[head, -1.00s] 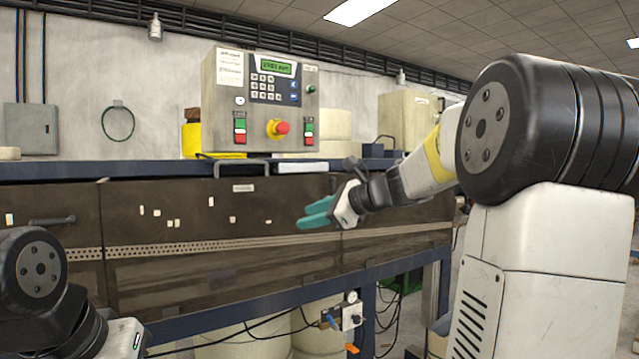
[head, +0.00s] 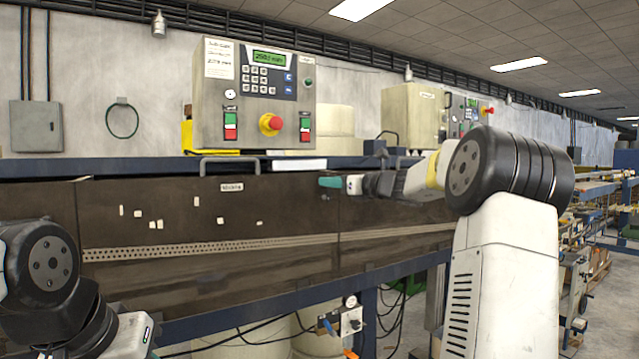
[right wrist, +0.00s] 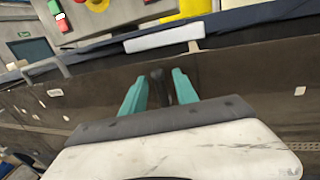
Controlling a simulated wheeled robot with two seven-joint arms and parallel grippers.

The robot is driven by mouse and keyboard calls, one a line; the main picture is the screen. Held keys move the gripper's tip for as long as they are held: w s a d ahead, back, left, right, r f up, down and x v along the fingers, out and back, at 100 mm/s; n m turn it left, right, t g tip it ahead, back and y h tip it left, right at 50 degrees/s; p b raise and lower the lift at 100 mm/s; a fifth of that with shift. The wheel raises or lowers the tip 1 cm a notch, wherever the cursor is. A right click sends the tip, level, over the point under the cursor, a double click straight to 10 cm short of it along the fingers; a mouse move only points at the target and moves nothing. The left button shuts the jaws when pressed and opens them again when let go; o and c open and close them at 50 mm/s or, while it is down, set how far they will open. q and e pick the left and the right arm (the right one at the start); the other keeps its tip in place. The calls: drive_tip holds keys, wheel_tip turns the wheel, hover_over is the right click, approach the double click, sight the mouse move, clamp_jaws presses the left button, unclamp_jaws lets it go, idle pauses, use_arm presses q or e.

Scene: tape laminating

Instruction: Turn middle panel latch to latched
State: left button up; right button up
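The brown middle panel (head: 200,245) fills the centre of the machine front in the head view. My right gripper (head: 328,182) is at the panel's upper right part, near the seam with the neighbouring panel. In the right wrist view its two teal fingers (right wrist: 159,92) are apart. A dark latch handle (right wrist: 158,82) shows between them, pointing away from the camera; I cannot tell whether the fingers touch it. In the head view the gripper hides most of the latch. My left gripper is out of view; only my left arm links show at lower left.
A control box (head: 254,98) with a red stop button stands on the blue ledge above the panel. A grey bar handle (head: 230,160) sticks out at the panel's top edge. A blue frame rail (head: 270,310) runs below. Cables hang beneath.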

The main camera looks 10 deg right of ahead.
drive_tip(key=shift+w, duration=0.1)
drive_tip(key=shift+a, duration=0.1)
clamp_jaws()
